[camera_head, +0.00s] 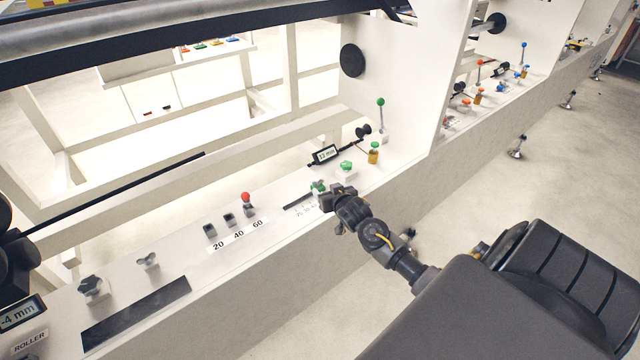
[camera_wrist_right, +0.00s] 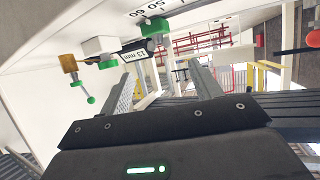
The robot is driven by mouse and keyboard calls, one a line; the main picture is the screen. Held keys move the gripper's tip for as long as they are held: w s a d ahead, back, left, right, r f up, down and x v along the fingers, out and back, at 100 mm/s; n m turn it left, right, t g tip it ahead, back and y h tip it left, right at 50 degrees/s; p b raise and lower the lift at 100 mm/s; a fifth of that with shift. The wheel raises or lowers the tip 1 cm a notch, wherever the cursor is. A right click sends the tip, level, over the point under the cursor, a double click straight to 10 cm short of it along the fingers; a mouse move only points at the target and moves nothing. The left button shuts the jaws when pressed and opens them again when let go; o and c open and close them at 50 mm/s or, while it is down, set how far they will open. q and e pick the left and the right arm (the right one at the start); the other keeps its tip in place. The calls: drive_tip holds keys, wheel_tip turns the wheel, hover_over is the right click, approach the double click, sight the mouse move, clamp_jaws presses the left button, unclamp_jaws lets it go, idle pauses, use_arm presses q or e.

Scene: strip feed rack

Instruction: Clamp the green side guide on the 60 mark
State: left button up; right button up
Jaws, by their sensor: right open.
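My right gripper (camera_head: 333,196) is close beside the green piece in the head view and partly covers this area. Its two fingers are apart and nothing is seen between them (camera_wrist_right: 160,78). My left gripper is not in view.
A "13 mm" display (camera_head: 325,154), green knob (camera_head: 346,166), yellow cylinder (camera_head: 374,154) and green-topped lever (camera_head: 381,108) stand beyond the slot. A red-topped lever (camera_head: 247,199) and a 20-40-60 label (camera_head: 238,235) are left. An upright white panel (camera_head: 430,80) rises behind.

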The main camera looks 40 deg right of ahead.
sight(318, 181)
drive_tip(key=x, duration=0.8)
drive_tip(key=shift+w+d+f, duration=0.1)
drive_tip(key=shift+w+f, duration=0.1)
drive_tip(key=shift+w, duration=0.05)
drive_tip(key=c, duration=1)
